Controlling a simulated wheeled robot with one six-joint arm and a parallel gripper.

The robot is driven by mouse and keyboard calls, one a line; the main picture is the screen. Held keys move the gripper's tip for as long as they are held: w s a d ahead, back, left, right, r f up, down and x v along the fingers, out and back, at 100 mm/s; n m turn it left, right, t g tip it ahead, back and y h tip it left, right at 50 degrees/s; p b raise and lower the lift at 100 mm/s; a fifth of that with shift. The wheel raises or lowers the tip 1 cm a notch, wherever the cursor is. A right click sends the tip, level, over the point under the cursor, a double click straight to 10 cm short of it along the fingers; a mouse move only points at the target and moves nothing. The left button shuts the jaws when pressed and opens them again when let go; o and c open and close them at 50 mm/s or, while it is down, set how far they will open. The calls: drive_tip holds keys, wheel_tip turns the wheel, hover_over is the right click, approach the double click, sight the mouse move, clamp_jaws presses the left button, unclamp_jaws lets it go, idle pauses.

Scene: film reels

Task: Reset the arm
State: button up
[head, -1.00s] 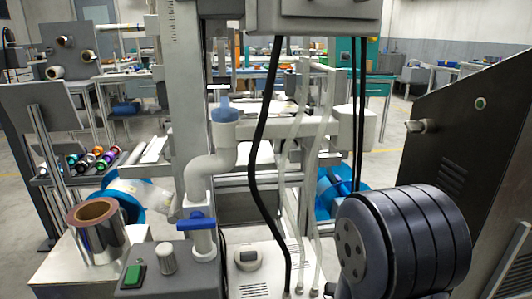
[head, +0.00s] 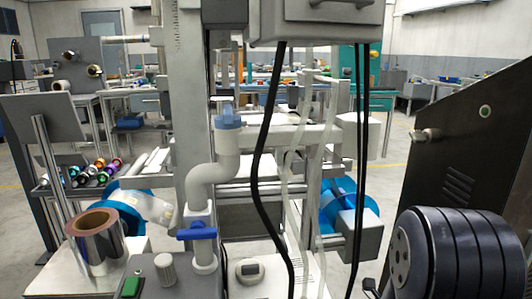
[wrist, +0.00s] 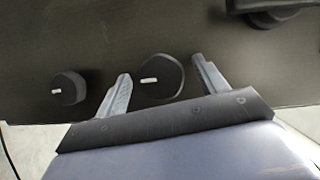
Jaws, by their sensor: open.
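My gripper (wrist: 161,78) shows in the wrist view with its two pale metal fingers spread apart. Nothing sits between the fingertips in contact with them. A dark panel with a round black knob (wrist: 162,77) lies beyond the fingers; the knob appears between them in the picture. A second, smaller black knob (wrist: 69,88) is to the left of the left finger. How far the fingertips are from the panel is hard to tell. I cannot make out my gripper in the head view.
A black ribbed cylinder (head: 462,255) stands close at lower right, before a dark sloped panel (head: 480,150). Black cables (head: 266,150) hang centrally. A grey post (head: 194,120), white pipe (head: 213,180) and a film reel (head: 98,240) stand left. Floor is open at far left.

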idle(0.3)
drive_tip(key=f+p+v, duration=0.1)
drive_tip(key=p+v, duration=0.1)
drive_tip(key=v, duration=0.9)
drive_tip(key=w+d+n+g+y+p, duration=0.1)
drive_tip(key=d+n+p, duration=0.4)
drive_tip(key=p, duration=0.5)
drive_tip(key=w+d+n+g+y+p, duration=0.1)
drive_tip(key=w+d+n+g+p, duration=0.3)
drive_tip(key=p, duration=0.7)
drive_tip(key=shift+d+r+n+g, duration=0.4)
drive_tip(key=shift+n+g, duration=0.8)
drive_tip(key=shift+n, duration=0.8)
drive_tip(key=shift+w, duration=0.1)
drive_tip(key=shift+a, duration=0.1)
